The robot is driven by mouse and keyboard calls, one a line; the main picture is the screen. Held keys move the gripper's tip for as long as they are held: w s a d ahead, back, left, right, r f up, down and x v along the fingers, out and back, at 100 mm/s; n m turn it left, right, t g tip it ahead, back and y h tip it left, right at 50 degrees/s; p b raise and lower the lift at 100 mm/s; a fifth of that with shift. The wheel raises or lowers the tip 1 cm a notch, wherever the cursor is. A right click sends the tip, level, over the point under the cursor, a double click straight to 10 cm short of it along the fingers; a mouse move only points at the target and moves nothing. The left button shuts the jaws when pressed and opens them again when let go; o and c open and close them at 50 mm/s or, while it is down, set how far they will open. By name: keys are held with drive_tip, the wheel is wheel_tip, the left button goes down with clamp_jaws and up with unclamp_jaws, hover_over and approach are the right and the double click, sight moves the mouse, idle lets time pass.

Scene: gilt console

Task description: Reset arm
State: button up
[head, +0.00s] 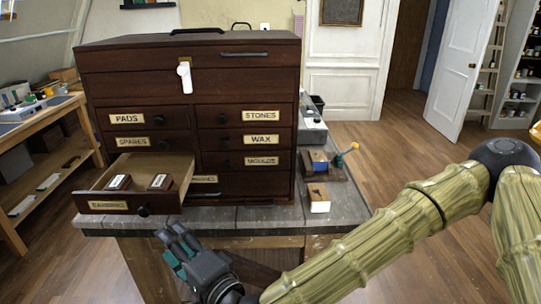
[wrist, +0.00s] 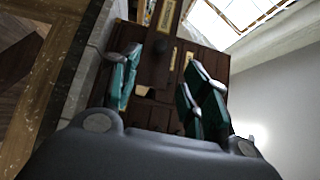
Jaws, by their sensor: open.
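My gripper (head: 172,241) is low in front of the console's front edge, just below the open drawer, with its fingers pointing up toward the cabinet. In the wrist view my gripper (wrist: 158,85) shows its teal fingers apart, with nothing between them. The brown drawer cabinet (head: 190,85) stands on the grey-topped console (head: 240,218). Its lower left drawer (head: 105,204) is pulled out and holds two small dark boxes with pale labels. My arm, in a bamboo-like finish, runs from the right side down to the gripper.
Small blocks (head: 319,200) and a blue and wood item (head: 318,161) sit on the console right of the cabinet. A workbench (head: 40,125) stands at the left. Open wooden floor (head: 385,150) lies to the right, toward a white door (head: 462,75) and shelves.

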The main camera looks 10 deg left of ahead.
drive_tip(key=s+d+f+n+g+h, duration=0.1)
drive_tip(key=s+d+f+g+h, duration=0.15)
drive_tip(key=d+f, duration=0.65)
drive_tip(key=s+d+f+n+g+h, duration=0.1)
drive_tip(key=d+f+n+h, duration=0.15)
drive_tip(key=f, duration=1.15)
drive_tip(key=s+d+f+g+h, duration=0.25)
drive_tip(key=d+f, duration=0.45)
drive_tip(key=f, duration=0.5)
drive_tip(key=s+d+f+g+h, duration=0.1)
drive_tip(key=d+f, duration=0.3)
drive_tip(key=d, duration=0.7)
drive_tip(key=s+d+f+n+g+h, duration=0.1)
drive_tip(key=s+d+f+h, duration=0.2)
drive_tip(key=d, duration=0.8)
drive_tip(key=s+d+f+n+h, duration=0.1)
drive_tip(key=s+d+f+h, duration=0.2)
drive_tip(key=d, duration=0.8)
wheel_tip(320, 180, down, 3)
drive_tip(key=shift+r+g+h, duration=0.15)
drive_tip(key=shift+g+h, duration=0.25)
drive_tip(key=shift+h, duration=0.25)
